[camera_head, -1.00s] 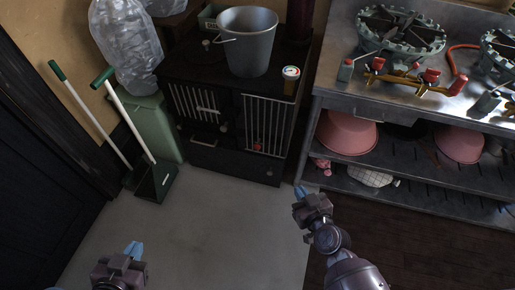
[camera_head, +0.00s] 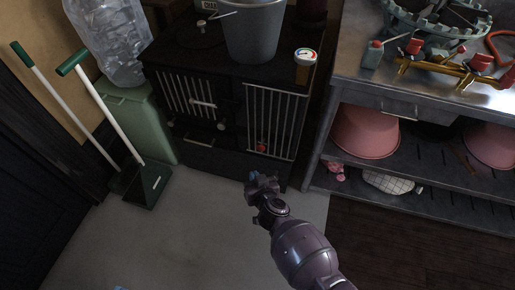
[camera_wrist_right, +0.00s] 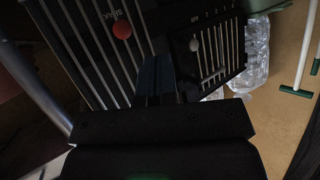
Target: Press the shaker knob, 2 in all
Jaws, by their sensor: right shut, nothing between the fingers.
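The red shaker knob (camera_head: 262,148) sits low on the barred right front of the black stove (camera_head: 213,160). In the right wrist view the red knob (camera_wrist_right: 122,30) is beside a partly readable label that starts "SHAK". My right gripper (camera_head: 256,177) is shut and empty, below the knob in the head view and apart from it. Its dark blue fingers (camera_wrist_right: 156,76) show below and right of the red knob in the wrist view. Only a tip of my left gripper (camera_head: 120,288) shows at the bottom edge.
A grey knob (camera_head: 221,126) is on the stove left of the red one. A bucket (camera_head: 253,35) and a gauge (camera_head: 305,58) are on top. A dustpan (camera_head: 145,185) and green bin stand left; a metal bench (camera_head: 345,85) stands right. Floor before the stove is clear.

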